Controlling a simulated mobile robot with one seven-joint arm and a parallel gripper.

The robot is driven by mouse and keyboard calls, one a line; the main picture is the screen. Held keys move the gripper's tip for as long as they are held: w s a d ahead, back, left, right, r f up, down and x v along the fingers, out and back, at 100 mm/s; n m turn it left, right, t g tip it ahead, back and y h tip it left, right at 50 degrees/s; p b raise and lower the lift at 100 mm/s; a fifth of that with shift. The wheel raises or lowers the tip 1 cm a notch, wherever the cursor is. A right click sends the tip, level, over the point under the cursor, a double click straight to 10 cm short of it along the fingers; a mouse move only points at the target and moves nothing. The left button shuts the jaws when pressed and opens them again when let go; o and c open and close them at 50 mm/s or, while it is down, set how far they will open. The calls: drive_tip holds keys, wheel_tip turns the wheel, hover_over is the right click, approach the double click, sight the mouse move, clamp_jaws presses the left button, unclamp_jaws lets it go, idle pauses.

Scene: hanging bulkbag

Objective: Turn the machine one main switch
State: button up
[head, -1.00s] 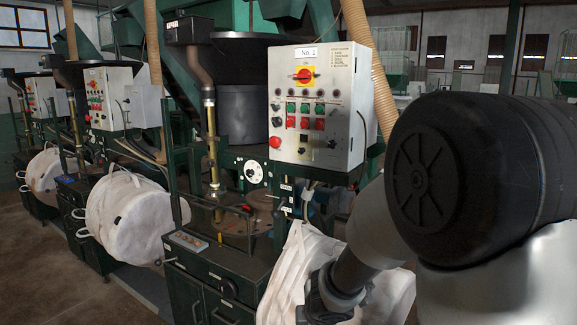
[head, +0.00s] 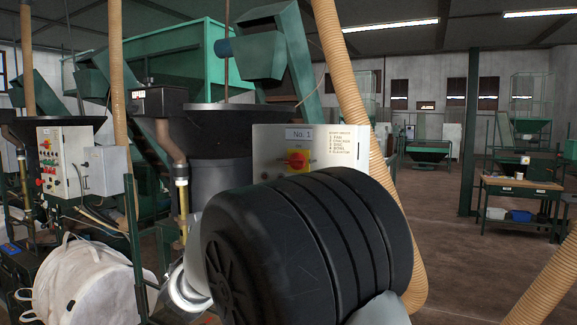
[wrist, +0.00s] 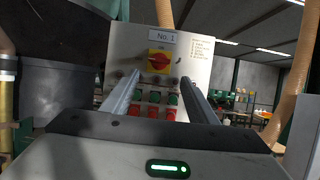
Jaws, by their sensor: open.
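The machine one main switch (head: 297,160) is a red rotary knob on a yellow plate, on the white control box (head: 268,142) labelled No. 1. In the head view my black arm link hides most of the box below the switch. In the wrist view the switch (wrist: 159,61) faces me, its red handle lying roughly level. My gripper (wrist: 157,85) is open, its two fingers reaching toward the box on either side of the button rows, with nothing between them. The fingertips appear just below the switch; I cannot tell how far off they are. The gripper is hidden in the head view.
Green and red buttons (wrist: 154,104) sit below the switch. A black hopper drum (head: 208,150) stands left of the box, and a tan hose (head: 345,75) rises behind it. A white bulk bag (head: 85,285) hangs at lower left. Open floor lies to the right.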

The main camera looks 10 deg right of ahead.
sight(292, 164)
drive_tip(key=p+x, duration=0.2)
drive_tip(key=x, duration=1.2)
drive_tip(key=shift+w+p, duration=0.15)
drive_tip(key=shift+p, duration=0.15)
drive_tip(key=c, duration=0.8)
